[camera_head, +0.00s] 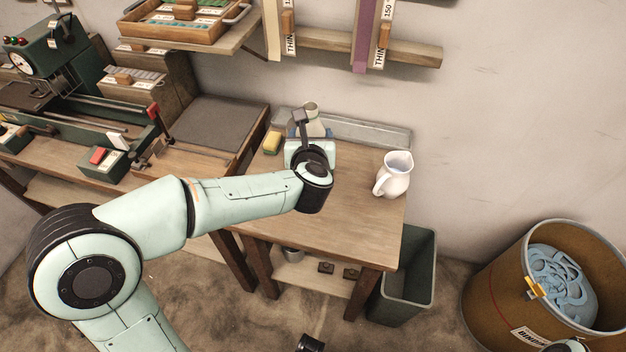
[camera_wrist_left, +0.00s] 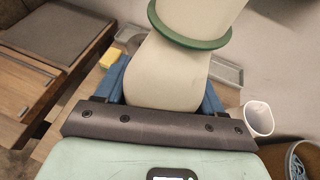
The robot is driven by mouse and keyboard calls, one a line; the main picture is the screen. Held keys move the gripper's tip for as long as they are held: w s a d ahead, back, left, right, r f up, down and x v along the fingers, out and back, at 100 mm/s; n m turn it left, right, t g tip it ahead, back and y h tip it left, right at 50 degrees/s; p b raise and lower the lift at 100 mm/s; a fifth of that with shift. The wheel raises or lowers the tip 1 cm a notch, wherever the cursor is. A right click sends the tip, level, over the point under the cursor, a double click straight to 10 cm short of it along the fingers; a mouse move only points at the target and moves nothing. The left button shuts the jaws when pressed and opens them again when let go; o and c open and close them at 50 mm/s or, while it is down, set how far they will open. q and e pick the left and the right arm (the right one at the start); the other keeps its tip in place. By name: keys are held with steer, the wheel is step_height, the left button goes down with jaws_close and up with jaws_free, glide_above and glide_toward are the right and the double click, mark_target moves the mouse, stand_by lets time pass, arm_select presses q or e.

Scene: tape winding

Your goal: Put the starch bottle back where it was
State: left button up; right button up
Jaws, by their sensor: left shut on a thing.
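The starch bottle is pale cream with a green ring and fills the upper middle of the left wrist view (camera_wrist_left: 180,72). In the head view only its upper part (camera_head: 313,116) shows, behind my left gripper (camera_head: 308,136) at the back of the small wooden table (camera_head: 345,210). My left gripper is shut on the bottle, with blue fingers on both sides of it in the left wrist view (camera_wrist_left: 163,92). The bottle's base is hidden, so I cannot tell whether it touches the table.
A yellow sponge (camera_head: 271,142) lies left of the bottle. A grey metal tray (camera_head: 375,132) runs along the wall. A white jug (camera_head: 394,174) stands at the table's right edge. A grey bin (camera_head: 409,275) and a brown drum (camera_head: 500,280) stand on the floor to the right.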

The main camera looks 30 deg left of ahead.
arm_select(q)
step_height(320, 180, down, 14)
steer(key=b, duration=0.3)
steer(key=shift+w+r, duration=0.1)
steer(key=shift+r, duration=0.1)
arm_select(e)
steer(key=f, duration=0.1)
steer(key=w+f, duration=0.1)
steer(key=f, duration=0.1)
steer(key=shift+w+t, duration=0.2)
steer(key=shift+t, duration=0.1)
arm_select(q)
steer(key=shift+f+b, duration=0.15)
steer(key=shift+b, duration=0.2)
steer(key=o, duration=1.3)
arm_select(e)
steer(key=shift+w+d+f, duration=0.15)
steer(key=shift+w+f, duration=0.15)
arm_select(q)
steer(key=shift+s+d+r+p, duration=0.15)
steer(key=shift+s+r+p, duration=0.1)
steer(key=shift+r+p, duration=0.1)
steer(key=v, duration=1.1)
steer(key=shift+s+d, duration=0.15)
steer(key=shift+s, duration=0.05)
arm_select(e)
steer(key=shift+s+r, duration=0.4)
steer(key=shift+r, duration=0.2)
